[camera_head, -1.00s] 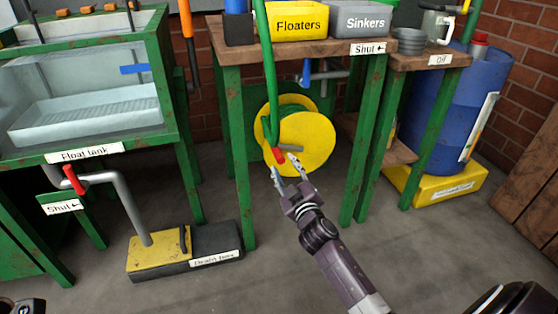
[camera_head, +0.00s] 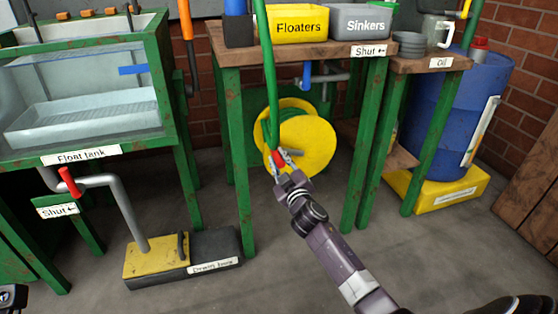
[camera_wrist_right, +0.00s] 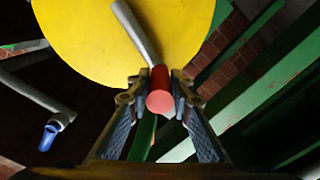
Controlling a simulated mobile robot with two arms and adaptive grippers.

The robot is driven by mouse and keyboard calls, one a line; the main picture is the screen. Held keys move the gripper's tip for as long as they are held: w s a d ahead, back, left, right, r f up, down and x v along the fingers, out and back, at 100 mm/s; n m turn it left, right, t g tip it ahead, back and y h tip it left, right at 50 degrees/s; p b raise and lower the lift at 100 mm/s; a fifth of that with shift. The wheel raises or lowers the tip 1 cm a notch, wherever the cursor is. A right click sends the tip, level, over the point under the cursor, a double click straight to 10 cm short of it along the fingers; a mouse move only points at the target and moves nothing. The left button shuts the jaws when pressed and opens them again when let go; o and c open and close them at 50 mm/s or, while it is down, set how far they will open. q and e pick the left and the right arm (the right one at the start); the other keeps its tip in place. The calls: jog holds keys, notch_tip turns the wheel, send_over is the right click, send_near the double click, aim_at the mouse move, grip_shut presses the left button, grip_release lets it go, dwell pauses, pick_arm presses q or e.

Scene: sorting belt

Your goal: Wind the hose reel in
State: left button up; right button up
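The hose reel (camera_head: 315,145) stands under the middle bench, with yellow discs and green hose wound between them. Its crank has a grey arm (camera_wrist_right: 135,30) and a red handle (camera_wrist_right: 160,95); the handle also shows in the head view (camera_head: 277,159). My right gripper (camera_head: 280,160) is at the handle. In the right wrist view its fingertips (camera_wrist_right: 160,78) lie close against both sides of the handle and look shut on it. The green hose (camera_head: 269,80) runs down past the bench edge. Of my left gripper, only a dark piece (camera_head: 12,298) shows at the bottom left corner.
The bench's green legs (camera_head: 360,160) stand either side of the reel. A blue-handled valve (camera_head: 306,75) is behind it. The float tank (camera_head: 80,100) is left, with a yellow-and-black drain box (camera_head: 155,255) on the floor. A blue oil drum (camera_head: 455,120) stands right.

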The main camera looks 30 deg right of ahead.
grip_shut()
jog(key=shift+r, duration=0.1)
